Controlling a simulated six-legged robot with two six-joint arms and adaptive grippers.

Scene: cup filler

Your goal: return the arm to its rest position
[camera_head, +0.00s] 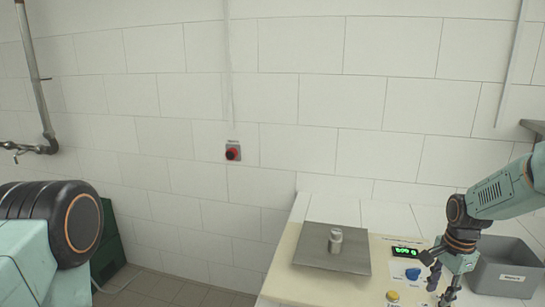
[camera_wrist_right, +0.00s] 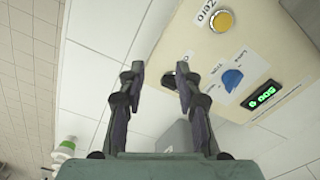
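My right arm comes in from the right in the head view. Its gripper (camera_head: 434,278) points down beside the control panel, left of a grey bin. In the right wrist view my right gripper (camera_wrist_right: 161,76) has its two dark fingers spread, with nothing held between them. The panel lies behind the fingertips there. Of my left arm, only teal links and a large dark joint show at the left edge of the head view; its gripper is out of view.
A small metal cup (camera_head: 335,240) stands on a metal plate (camera_head: 310,250). The panel carries a green display (camera_head: 405,252), a blue knob (camera_head: 413,273) and a yellow button (camera_head: 392,296). The grey bin (camera_head: 510,280) is close to my right wrist. A red button (camera_head: 232,153) is on the wall.

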